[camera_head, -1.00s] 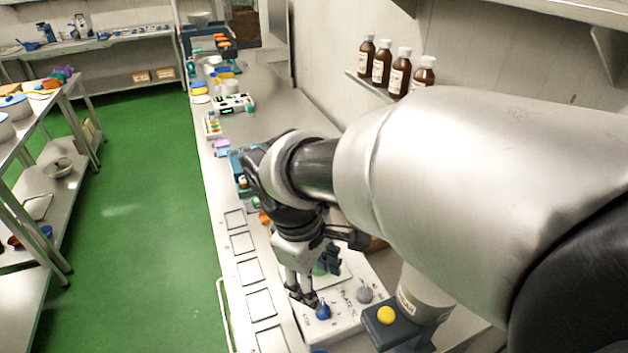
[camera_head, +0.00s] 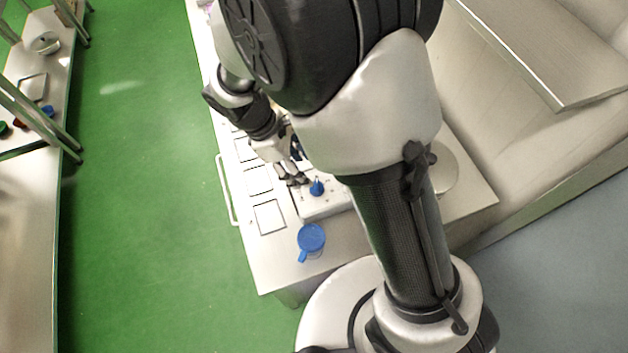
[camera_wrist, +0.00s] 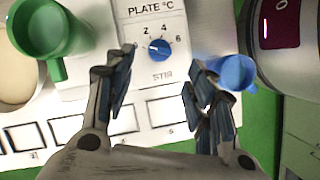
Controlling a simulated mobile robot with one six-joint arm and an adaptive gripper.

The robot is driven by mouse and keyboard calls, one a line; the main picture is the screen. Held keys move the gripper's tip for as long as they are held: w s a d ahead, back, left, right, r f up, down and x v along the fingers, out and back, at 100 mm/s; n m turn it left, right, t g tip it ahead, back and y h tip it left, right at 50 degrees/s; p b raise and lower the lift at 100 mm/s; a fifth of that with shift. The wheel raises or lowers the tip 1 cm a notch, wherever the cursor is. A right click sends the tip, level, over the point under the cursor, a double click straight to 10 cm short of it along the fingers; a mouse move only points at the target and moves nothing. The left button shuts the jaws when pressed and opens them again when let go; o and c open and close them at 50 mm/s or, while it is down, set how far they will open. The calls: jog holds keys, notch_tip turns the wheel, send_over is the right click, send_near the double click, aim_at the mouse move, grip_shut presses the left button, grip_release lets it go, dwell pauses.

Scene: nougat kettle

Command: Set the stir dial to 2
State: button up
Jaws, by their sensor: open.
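A pale mark on the knob faces left, below the 2. The same dial (camera_head: 317,187) shows in the head view, just right of my gripper (camera_head: 291,179). In the wrist view my gripper (camera_wrist: 160,88) is open and empty, its fingers spread to the left and right below the knob in the picture. No contact with the knob is visible.
A green mug (camera_wrist: 45,32) stands left of the panel and a blue mug (camera_wrist: 234,72) right of it. The blue mug also shows near the counter's end (camera_head: 311,238). Green floor lies left of the counter.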

aim_at(315, 184)
jog(key=b+x, duration=0.1)
jog(key=x, duration=0.7)
jog(key=shift+d+f+b, duration=0.1)
jog(key=shift+f+b, duration=0.15)
jog(key=shift+b, duration=0.1)
jog(key=shift+c, duration=0.5)
jog(key=c, duration=1)
